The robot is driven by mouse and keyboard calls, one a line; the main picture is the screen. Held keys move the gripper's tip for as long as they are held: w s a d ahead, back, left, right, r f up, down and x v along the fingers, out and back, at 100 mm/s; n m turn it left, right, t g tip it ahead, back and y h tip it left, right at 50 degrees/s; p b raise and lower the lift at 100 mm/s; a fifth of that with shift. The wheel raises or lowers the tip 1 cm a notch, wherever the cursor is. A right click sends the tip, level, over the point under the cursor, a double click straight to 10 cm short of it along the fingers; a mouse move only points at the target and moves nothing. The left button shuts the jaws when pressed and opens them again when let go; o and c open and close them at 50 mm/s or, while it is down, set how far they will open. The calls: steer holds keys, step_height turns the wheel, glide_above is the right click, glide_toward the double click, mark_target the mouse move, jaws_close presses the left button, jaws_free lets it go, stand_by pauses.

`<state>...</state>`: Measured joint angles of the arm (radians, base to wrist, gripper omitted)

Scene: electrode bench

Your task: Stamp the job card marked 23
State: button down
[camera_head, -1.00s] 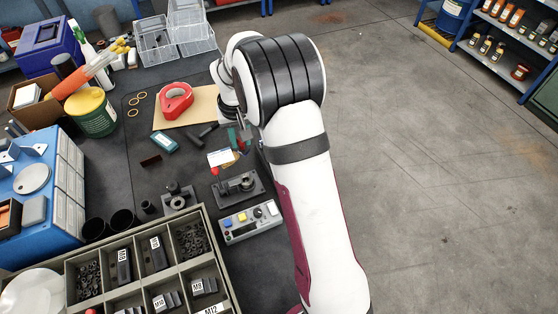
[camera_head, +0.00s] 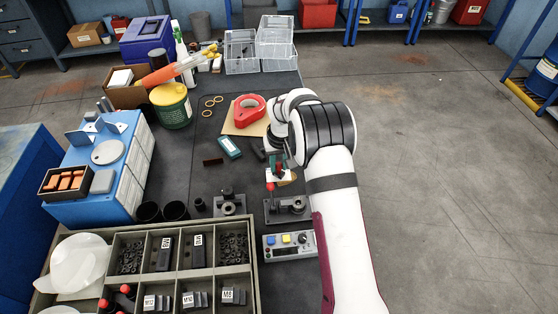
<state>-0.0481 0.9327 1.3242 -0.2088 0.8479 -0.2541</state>
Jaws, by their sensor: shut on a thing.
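My gripper (camera_head: 279,165) is small in the head view, at the end of my arm behind the lever press (camera_head: 288,209). It is shut and a small white card (camera_head: 277,176) shows at its fingertips. A number on the card is too small to read. The press's red knob (camera_head: 270,187) stands just in front of the card; I cannot tell whether they touch. A tan piece (camera_head: 290,177) shows beside the card, partly hidden by my arm. No stamp mark can be made out.
A control box (camera_head: 290,246) with coloured buttons stands in front of the press. A dark fixture (camera_head: 229,202) stands left of it. A parts tray (camera_head: 257,284) fills the front.

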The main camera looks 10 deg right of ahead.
steer(key=shift+f, duration=0.55)
stand_by(1.3)
steer(key=shift+r, duration=3.55)
